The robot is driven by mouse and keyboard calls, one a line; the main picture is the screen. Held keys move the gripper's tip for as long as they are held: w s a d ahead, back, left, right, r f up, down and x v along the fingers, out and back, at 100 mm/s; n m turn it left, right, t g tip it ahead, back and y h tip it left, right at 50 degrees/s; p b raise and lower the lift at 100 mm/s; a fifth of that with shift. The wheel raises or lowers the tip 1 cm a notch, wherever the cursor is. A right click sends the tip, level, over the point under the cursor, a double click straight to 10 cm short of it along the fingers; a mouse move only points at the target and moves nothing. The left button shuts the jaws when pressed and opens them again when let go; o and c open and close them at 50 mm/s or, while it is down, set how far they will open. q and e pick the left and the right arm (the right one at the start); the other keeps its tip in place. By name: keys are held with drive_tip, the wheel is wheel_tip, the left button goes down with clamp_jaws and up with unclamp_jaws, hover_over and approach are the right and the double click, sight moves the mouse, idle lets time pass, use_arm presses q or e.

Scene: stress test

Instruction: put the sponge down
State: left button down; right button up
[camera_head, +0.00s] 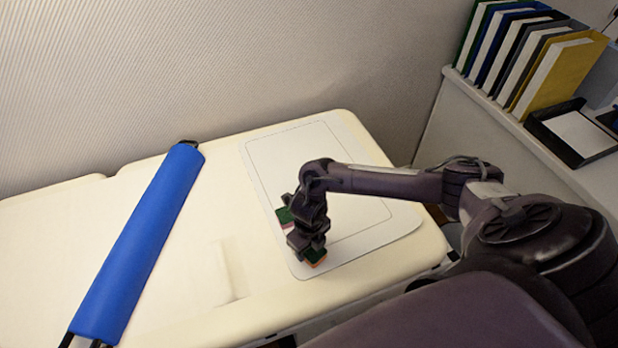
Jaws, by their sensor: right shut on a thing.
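The sponge (315,256) has a dark green upper layer and an orange-red lower layer. My right gripper (306,242) points down and is shut on it, hiding its middle; green and orange parts show on both sides of the fingers. The sponge is at the near left part of a pale rounded mat (404,220) on the cream padded table (210,222). I cannot tell whether its underside touches the mat. My left gripper is not in view.
A long blue bolster (143,240) lies slanted across the table's left part. Bare table lies between it and the mat. At the right, a white cabinet bears upright binders (530,60) and a dark paper tray (572,135). A ribbed wall stands behind.

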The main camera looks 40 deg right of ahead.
drive_tip(key=shift+f, duration=0.15)
drive_tip(key=o, duration=0.9)
